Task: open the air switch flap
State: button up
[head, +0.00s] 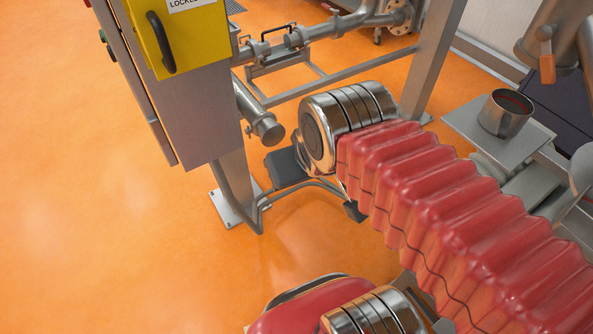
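A yellow cover (192,38) with a black handle (160,42) is on the grey cabinet (180,120) at the upper left. A white label on it reads "LOCKED". The cover looks closed against the cabinet; its top is cut off by the picture edge. I cannot tell for certain that it is the air switch flap. My red, chrome-jointed arm crosses the right and lower parts of the head view. I cannot make out my gripper or its fingers. A dark grey block (285,167) shows beside the chrome joint; I cannot tell what it belongs to.
A steel pipe stub (262,122) sticks out right of the cabinet, below a pipe with a handle (280,42). A metal post (433,60) stands behind my arm. A steel cup (506,113) stands on a plate at the right. The orange floor (80,230) at left is clear.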

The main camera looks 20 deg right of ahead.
aim_at(177, 37)
jog(key=u, duration=0.55)
jog(key=k, duration=1.35)
jog(key=u, duration=0.9)
jog(key=i, duration=1.55)
jog(key=z, duration=0.6)
